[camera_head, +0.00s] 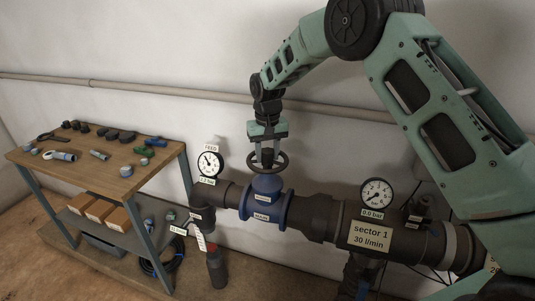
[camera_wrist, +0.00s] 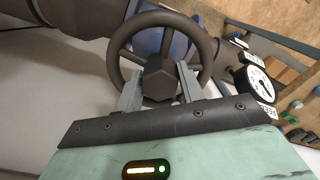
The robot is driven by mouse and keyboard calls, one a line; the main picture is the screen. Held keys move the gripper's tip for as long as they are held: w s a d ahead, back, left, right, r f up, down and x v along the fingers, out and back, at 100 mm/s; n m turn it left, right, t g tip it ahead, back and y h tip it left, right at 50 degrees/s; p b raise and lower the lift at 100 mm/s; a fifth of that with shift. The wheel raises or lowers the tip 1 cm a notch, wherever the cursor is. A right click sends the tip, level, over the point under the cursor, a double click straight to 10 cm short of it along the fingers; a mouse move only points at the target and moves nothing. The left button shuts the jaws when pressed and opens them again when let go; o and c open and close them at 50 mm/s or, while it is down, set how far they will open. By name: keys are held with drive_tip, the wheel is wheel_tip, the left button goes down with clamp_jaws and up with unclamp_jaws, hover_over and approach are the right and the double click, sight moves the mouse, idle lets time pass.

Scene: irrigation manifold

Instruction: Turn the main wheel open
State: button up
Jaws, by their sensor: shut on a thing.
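The main wheel is a dark handwheel (camera_head: 281,161) on top of a blue valve body (camera_head: 266,208) in the head view. In the wrist view the wheel (camera_wrist: 118,42) shows its round rim, spokes and a faceted central hub (camera_wrist: 160,78). My gripper (camera_head: 267,157) points down at the wheel from above. In the wrist view its two grey fingers (camera_wrist: 159,90) reach inside the rim, one on each side of the hub, and are shut on it. The finger tips' exact contact is partly hidden.
A feed gauge (camera_head: 210,164) stands left of the valve and a second gauge (camera_head: 376,192), labelled 0.0 bar, stands right. A dark pipe (camera_head: 310,216) runs rightward to a "sector 1" label (camera_head: 369,236). A workbench (camera_head: 110,178) with fittings stands at left.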

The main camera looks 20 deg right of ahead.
drive_tip(key=n, duration=0.7)
drive_tip(key=shift+r, duration=0.1)
drive_tip(key=n, duration=0.4)
drive_tip(key=n+p, duration=0.1)
drive_tip(key=n, duration=0.2)
drive_tip(key=shift+n, duration=0.4)
drive_tip(key=n+p, duration=0.1)
drive_tip(key=n, duration=0.5)
drive_tip(key=n+p, duration=0.1)
drive_tip(key=n, duration=0.4)
drive_tip(key=shift+n, duration=0.4)
drive_tip(key=o, duration=1)
